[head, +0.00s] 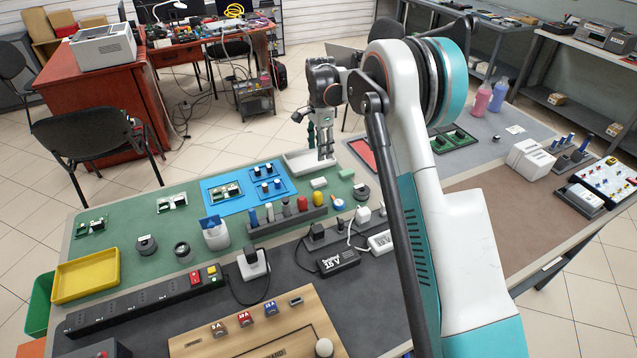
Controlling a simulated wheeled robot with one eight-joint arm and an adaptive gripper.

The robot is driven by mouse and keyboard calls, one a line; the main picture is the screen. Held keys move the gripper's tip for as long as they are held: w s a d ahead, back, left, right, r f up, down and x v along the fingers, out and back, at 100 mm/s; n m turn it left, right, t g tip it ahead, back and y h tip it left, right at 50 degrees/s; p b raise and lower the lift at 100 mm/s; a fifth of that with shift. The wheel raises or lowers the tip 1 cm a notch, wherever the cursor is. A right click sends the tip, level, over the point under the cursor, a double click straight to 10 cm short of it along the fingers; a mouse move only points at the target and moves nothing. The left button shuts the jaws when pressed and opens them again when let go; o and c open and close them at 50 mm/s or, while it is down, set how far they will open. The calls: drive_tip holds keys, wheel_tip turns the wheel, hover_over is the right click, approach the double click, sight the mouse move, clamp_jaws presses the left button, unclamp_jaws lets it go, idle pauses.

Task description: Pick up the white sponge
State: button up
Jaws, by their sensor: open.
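Two small pale blocks lie on the green mat just in front of a white tray (296,166). One pale block (319,183) is nearer to me, and the other pale block (346,173) is a little farther right. Either could be the white sponge; at this size I cannot tell which. My gripper (320,151) points down over the right part of the white tray, behind the blocks. Its fingers are apart with nothing visible between them. It hides part of the tray, and its height above it is hard to judge.
A blue mat (215,204) with small boards lies left of the tray. A rack of coloured tools (287,222) stands nearer. A red-edged tray (362,152) and a dark round piece (361,192) are to the right, close to my arm. A yellow tray (86,276) is far left.

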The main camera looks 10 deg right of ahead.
drive_tip(key=b, duration=0.2)
hover_over(320, 180)
wheel_tip(320, 180, down, 8)
drive_tip(key=shift+w+r, duration=0.15)
drive_tip(key=shift+r, duration=0.05)
drive_tip(key=shift+s+f+b, duration=0.15)
drive_tip(key=shift+f+b, duration=0.5)
drive_tip(key=shift+f, duration=0.7)
drive_tip(key=shift+s+f+b, duration=0.1)
drive_tip(key=shift+f+b, duration=0.5)
drive_tip(key=shift+f, duration=0.7)
drive_tip(key=shift+r, duration=0.1)
drive_tip(key=shift+c, duration=0.5)
drive_tip(key=c, duration=0.7)
